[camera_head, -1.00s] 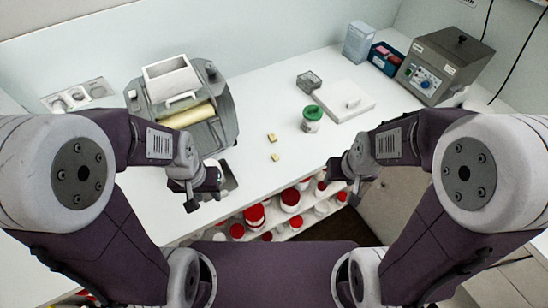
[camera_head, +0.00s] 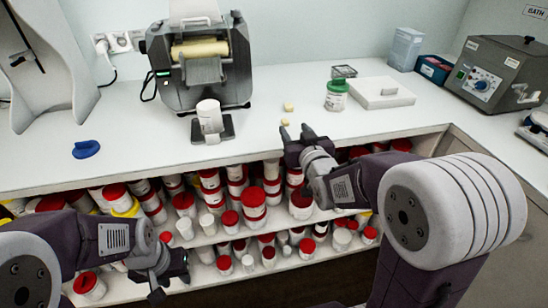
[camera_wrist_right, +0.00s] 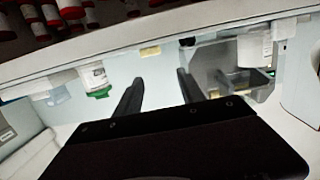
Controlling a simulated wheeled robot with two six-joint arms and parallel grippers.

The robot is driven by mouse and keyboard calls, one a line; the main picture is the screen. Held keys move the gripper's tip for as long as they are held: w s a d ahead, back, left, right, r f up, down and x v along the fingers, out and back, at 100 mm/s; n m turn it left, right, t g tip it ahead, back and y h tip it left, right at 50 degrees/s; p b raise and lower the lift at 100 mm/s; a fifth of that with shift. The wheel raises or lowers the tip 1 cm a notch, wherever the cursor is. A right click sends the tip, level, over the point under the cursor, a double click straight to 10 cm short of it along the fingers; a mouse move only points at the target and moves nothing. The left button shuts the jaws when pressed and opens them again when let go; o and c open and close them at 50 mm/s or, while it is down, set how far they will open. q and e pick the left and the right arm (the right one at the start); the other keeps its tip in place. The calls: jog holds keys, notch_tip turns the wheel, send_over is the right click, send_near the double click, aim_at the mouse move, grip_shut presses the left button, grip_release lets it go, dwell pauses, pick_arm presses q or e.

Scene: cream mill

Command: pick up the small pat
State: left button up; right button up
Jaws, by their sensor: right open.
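Two small yellowish pats lie on the white counter, one behind the other. The nearer, smaller pat (camera_head: 285,122) is close to the front edge, and the larger pat (camera_head: 288,107) is just behind it. My right gripper (camera_head: 294,135) is open and empty at the counter's front edge, just before the smaller pat. The right wrist view is upside down.
A green-lidded jar (camera_head: 336,96) and a white slab with a handle (camera_head: 380,93) stand right of the pats. A grey mill (camera_head: 200,65) with a white cup (camera_head: 209,117) before it stands left. Shelves of red-lidded jars (camera_head: 253,196) lie below the counter edge.

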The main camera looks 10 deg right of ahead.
aim_at(286, 127)
jog(key=f, duration=0.1)
jog(key=w+f, duration=0.1)
jog(key=shift+w+f, duration=0.2)
jog(key=shift+f, duration=0.15)
jog(key=shift+r, duration=0.25)
jog(key=shift+w, duration=0.25)
jog(key=w, duration=0.2)
jog(key=w+f, duration=0.1)
jog(key=w, duration=0.2)
jog(key=w+b, duration=0.1)
jog(key=w, duration=0.2)
jog(key=shift+f, duration=0.2)
jog(key=shift+s+r, duration=0.1)
jog(key=shift+r, duration=0.05)
grip_shut()
